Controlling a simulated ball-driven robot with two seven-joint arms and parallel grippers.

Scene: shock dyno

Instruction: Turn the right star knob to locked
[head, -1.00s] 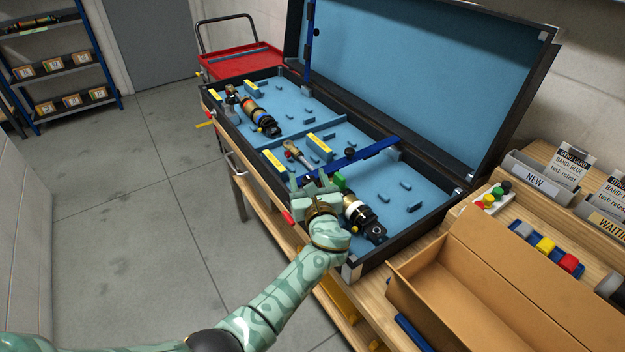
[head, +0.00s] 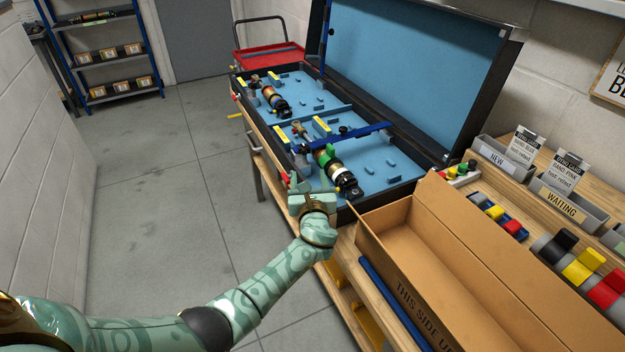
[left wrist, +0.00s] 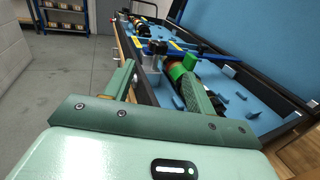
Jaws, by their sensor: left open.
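The black star knob (head: 343,129) sits on the blue clamp bar (head: 352,136) that lies across the right part of the open case (head: 395,200). It also shows in the left wrist view (left wrist: 158,47), beyond the fingers. A shock with a green part (head: 328,153) and a black end lies in the blue foam under the bar. My left gripper (head: 311,178) is open and empty at the case's front edge, short of the knob and apart from it. Its two fingers show in the left wrist view (left wrist: 158,82). My right gripper is out of view.
A second shock (head: 275,99) lies in the case's left part, where another blue bar (head: 327,42) stands raised. An open cardboard box (head: 440,250) and grey bins (head: 505,158) stand on the bench at right. The floor at left is clear.

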